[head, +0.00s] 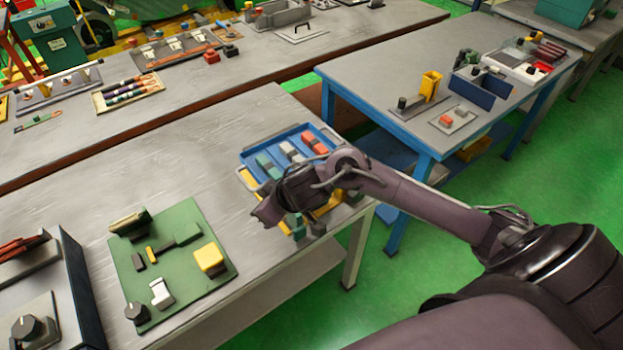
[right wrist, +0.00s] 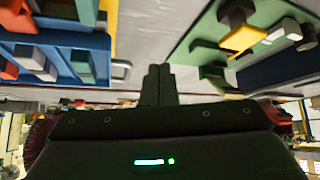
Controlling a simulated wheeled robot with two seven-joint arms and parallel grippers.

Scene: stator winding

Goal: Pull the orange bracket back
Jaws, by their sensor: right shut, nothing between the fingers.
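A yellow-orange bracket-like piece (head: 246,181) shows at the near left edge of the blue tray (head: 243,158), partly hidden by my right arm. An edge of similar colour shows in the right wrist view (right wrist: 111,18). I cannot tell for certain that this is the orange bracket. My right gripper (head: 264,215) is over the table at the tray's near left side. In the right wrist view its fingers (right wrist: 158,82) are together with nothing between them, apart from the tray. My left gripper is out of view.
A green board (head: 190,275) with a yellow block (head: 210,259) and several small parts lies left of the tray. A blue table (head: 375,85) with a yellow holder (head: 430,86) stands at the right. Bare grey tabletop (head: 150,165) lies behind the board.

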